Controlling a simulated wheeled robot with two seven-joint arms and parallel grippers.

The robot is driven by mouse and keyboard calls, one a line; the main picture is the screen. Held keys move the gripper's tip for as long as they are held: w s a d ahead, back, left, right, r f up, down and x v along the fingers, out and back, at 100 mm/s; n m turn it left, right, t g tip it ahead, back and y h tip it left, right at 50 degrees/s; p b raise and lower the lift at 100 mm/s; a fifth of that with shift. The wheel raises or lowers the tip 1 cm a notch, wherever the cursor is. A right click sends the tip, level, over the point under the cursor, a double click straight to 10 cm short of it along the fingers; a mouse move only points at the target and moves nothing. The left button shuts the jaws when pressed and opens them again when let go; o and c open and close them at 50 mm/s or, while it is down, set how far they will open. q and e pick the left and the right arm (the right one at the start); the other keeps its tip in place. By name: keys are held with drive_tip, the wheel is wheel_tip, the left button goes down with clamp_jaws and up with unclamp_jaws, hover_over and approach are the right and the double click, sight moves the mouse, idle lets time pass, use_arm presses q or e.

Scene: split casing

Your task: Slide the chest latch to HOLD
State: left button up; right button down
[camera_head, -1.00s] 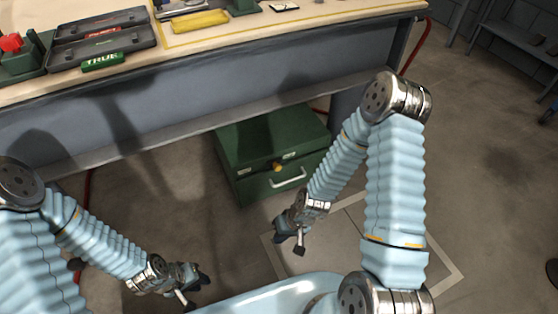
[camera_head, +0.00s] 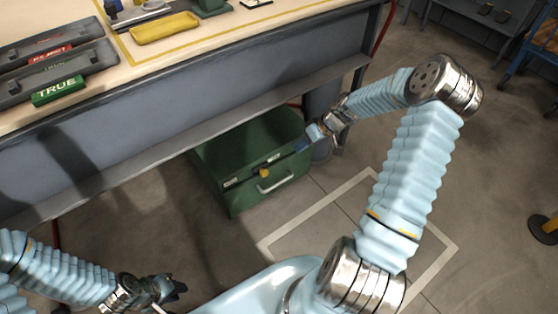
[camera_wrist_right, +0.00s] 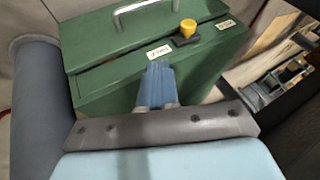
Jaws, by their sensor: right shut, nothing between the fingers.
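The green chest (camera_head: 240,160) stands on the floor under the workbench. Its latch has a yellow knob (camera_head: 264,172) between two pale labels, which I cannot read. The knob also shows in the right wrist view (camera_wrist_right: 188,28), on a dark base. My right gripper (camera_head: 314,134) is at the chest's right end, beside the label there; its blue fingers (camera_wrist_right: 159,75) are shut and empty, apart from the knob. Whether the fingertips touch the chest is unclear. My left gripper (camera_head: 174,288) is low at the left, away from the chest; its finger opening is unclear.
The workbench (camera_head: 200,95) overhangs the chest's rear. On it are a yellow tray (camera_head: 165,28) and a green TRUE block (camera_head: 58,90). The chest's metal handle (camera_head: 275,182) sticks out in front. Floor in front and to the right is mostly clear.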

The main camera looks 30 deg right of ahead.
sight(262, 171)
drive_tip(key=w+a+f, duration=0.3)
drive_tip(key=a+f, duration=0.5)
drive_tip(key=shift+a+f, duration=0.2)
drive_tip(key=shift+f, duration=0.15)
drive_tip(key=shift+w, duration=0.1)
drive_tip(key=a, duration=0.2)
drive_tip(key=a+b, duration=0.1)
drive_tip(key=a, duration=0.1)
drive_tip(key=a+b, duration=0.1)
drive_tip(key=a, duration=0.1)
drive_tip(key=shift+s+a, duration=0.25)
drive_tip(key=shift+a, duration=0.1)
